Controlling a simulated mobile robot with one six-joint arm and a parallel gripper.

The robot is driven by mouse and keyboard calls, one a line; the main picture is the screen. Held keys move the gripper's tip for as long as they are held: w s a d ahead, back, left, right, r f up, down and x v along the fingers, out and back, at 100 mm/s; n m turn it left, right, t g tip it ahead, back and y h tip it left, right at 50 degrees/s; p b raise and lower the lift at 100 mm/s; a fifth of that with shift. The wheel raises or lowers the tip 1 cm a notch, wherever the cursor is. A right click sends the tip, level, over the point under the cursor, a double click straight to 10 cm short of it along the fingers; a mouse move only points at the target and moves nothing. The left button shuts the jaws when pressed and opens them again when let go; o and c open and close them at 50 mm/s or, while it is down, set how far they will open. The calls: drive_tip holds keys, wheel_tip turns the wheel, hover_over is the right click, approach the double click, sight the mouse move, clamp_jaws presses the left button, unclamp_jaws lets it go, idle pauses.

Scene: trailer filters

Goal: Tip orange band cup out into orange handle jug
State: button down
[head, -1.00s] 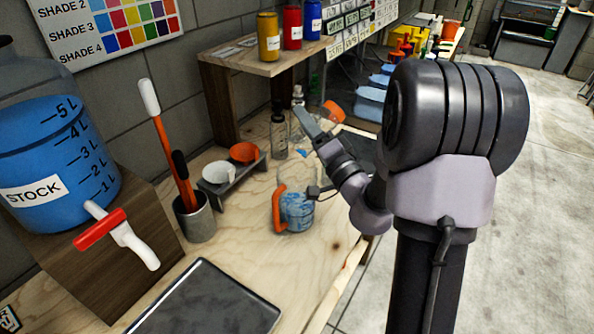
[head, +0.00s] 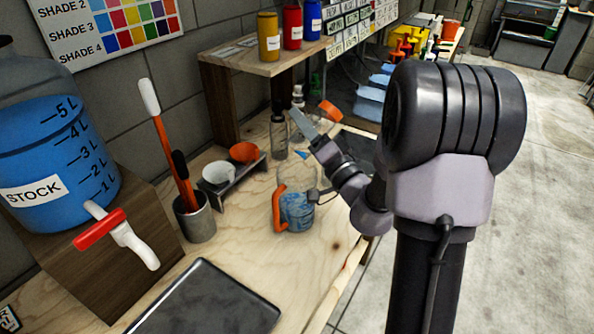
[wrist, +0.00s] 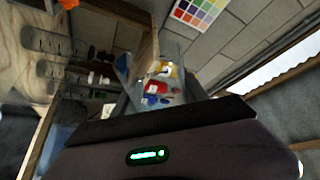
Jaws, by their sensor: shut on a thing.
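The orange band cup (head: 330,110) is clear with an orange band at its upper right end. It is strongly tilted, and its other end slopes down left towards the jug. A small blue patch shows at that lower end, seemingly liquid inside the cup. My gripper (head: 306,127) is shut on the cup, one grey finger crossing in front of it. The orange handle jug (head: 296,212) stands upright on the bench below, with blue liquid inside and its handle at left. No clear stream shows between them. The wrist view does not show the hold clearly.
A rack with a white cup (head: 217,174) and an orange cup (head: 244,152) stands left of the jug. A pot of tools (head: 196,220), a dark tray (head: 205,305) and a blue stock tank (head: 55,165) are nearer. A clear bottle (head: 278,138) stands behind.

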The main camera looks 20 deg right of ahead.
drive_tip(key=shift+a+f+n, duration=0.3)
drive_tip(key=shift+f+n, duration=0.1)
drive_tip(key=shift+n, duration=0.4)
idle(0.9)
